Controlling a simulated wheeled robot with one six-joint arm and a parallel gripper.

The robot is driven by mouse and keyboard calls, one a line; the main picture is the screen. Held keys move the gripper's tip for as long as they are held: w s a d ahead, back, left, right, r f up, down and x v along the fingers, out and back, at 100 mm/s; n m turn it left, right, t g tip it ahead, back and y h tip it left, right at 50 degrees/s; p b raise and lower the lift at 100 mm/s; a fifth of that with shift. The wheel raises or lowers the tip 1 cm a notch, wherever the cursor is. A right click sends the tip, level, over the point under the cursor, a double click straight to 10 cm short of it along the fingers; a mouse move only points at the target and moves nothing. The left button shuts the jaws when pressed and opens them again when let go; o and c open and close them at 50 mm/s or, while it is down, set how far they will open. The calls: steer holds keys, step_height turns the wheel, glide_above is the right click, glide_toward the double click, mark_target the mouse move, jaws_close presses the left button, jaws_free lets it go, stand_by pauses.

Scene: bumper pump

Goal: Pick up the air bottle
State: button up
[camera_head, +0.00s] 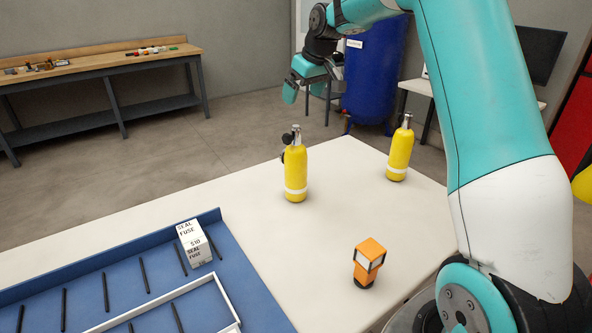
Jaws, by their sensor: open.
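Two yellow air bottles stand upright on the white table. The nearer air bottle (295,174) is in the middle of the view, with a white band low down and a dark valve or gauge at its neck. The farther air bottle (399,154) stands to the right, near the table's back right edge, also with a white band and a metal valve. My gripper (305,92) is raised above and behind the nearer bottle in the picture, apart from both bottles. It is open and nothing shows between its fingers.
An orange lamp-like device (369,262) stands at the table's front right. A blue tray (228,262) with black rods and a white seal fuse box (195,243) lies at the left. Bare table surrounds the bottles. A blue tank (374,72) and a workbench (95,66) stand beyond.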

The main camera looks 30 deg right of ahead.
mark_target(293, 129)
steer(key=x, duration=0.4)
steer(key=d+p+x, duration=0.1)
steer(key=x, duration=0.2)
steer(key=p+x, duration=0.1)
steer(key=x, duration=0.3)
steer(key=shift+w+d+f, duration=0.25)
steer(key=shift+w+d, duration=0.1)
steer(key=shift+w, duration=0.2)
steer(key=shift+w+p+x, duration=0.1)
steer(key=shift+p+x, duration=0.5)
steer(key=shift+x, duration=0.85)
steer(key=shift+w+p+x, duration=0.15)
steer(key=shift+p+x, duration=0.45)
steer(key=shift+x, duration=0.85)
steer(key=shift+d, duration=0.1)
jaws_close()
steer(key=shift+w+r, duration=0.1)
steer(key=shift+r, duration=0.15)
